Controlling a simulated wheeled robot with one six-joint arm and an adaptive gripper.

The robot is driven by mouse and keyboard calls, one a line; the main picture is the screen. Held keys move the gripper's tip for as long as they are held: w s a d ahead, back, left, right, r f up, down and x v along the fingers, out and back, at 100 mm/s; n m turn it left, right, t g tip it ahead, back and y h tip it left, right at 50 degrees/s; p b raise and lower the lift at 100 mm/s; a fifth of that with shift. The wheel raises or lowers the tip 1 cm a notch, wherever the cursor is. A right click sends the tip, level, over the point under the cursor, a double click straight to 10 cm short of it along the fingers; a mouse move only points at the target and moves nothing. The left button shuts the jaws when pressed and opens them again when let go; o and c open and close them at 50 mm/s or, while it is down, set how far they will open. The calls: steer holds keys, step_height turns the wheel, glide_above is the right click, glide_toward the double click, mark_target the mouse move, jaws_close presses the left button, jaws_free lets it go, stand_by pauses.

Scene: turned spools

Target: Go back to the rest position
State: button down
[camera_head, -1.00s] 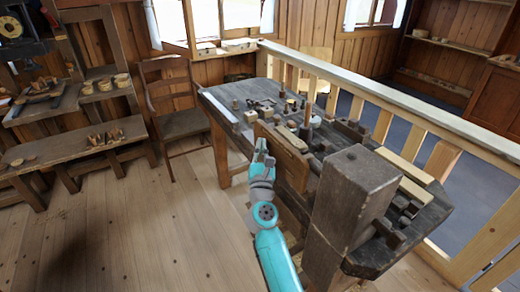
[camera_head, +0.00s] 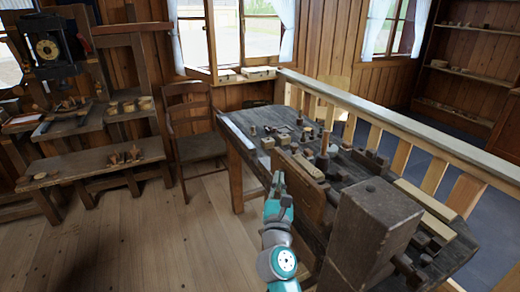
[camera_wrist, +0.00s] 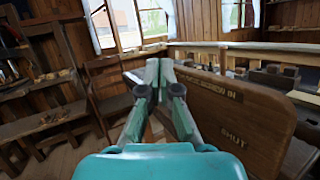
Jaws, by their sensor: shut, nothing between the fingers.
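My gripper (camera_head: 277,183) is shut and empty in the head view, in front of the workbench's left side. In the wrist view its fingers (camera_wrist: 158,72) meet, pointing toward the chair and windows. A wooden board (camera_head: 306,188) stands upright just right of the gripper. It also fills the right side of the wrist view (camera_wrist: 235,112), where it bears lettering, of which "SHUT" is readable. I cannot tell whether the fingers touch it. The dark workbench (camera_head: 240,140) carries several small wooden pieces and turned items.
A thick wooden post (camera_head: 370,225) stands close to the right of my arm. A chair (camera_head: 195,125) stands behind the bench's left end. A low bench (camera_head: 85,163) and shelves are at the left. A railing (camera_head: 400,125) runs behind the workbench. Open floor (camera_head: 150,235) lies at the left.

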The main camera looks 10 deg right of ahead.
steer(key=s+d+f+n, duration=0.2)
steer(key=s+f+n, duration=0.4)
steer(key=s, duration=0.3)
steer(key=s+d+f+n+g+y, duration=0.1)
steer(key=s+d+f+n, duration=0.1)
steer(key=s+f+n, duration=0.55)
steer(key=s+d+f+n, duration=0.2)
steer(key=s+f+n, duration=0.15)
steer(key=s, duration=0.65)
steer(key=s+f+n+g+y, duration=0.1)
steer(key=s+n+g+y, duration=0.2)
steer(key=s+n, duration=1.9)
steer(key=s+g, duration=0.2)
steer(key=s, duration=0.6)
steer(key=shift+s+a+n+g+y, duration=0.25)
steer(key=shift+a+n+g+y, duration=0.05)
steer(key=shift+a+n, duration=0.1)
